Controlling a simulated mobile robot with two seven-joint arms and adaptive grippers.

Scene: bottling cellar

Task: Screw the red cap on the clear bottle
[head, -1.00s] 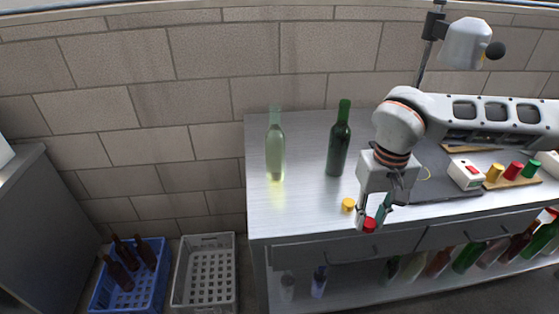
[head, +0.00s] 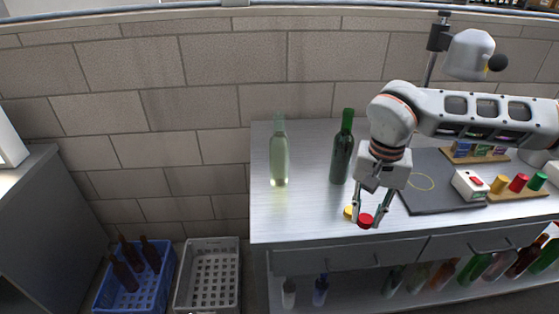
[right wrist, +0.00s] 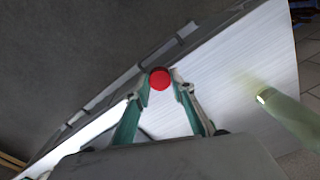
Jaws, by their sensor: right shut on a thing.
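The clear bottle (head: 279,158) stands upright on the left part of the metal bench, its neck open; in the right wrist view it shows at the right (right wrist: 292,120). My right gripper (head: 368,214) is shut on the red cap (head: 366,221) near the bench's front edge. In the right wrist view the red cap (right wrist: 160,78) sits between the two fingertips. I cannot tell whether the cap touches the bench. The gripper is to the right of the clear bottle and nearer the front. My left gripper is not in view.
A green bottle (head: 342,150) stands between the clear bottle and my right arm. Crates stand on the floor.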

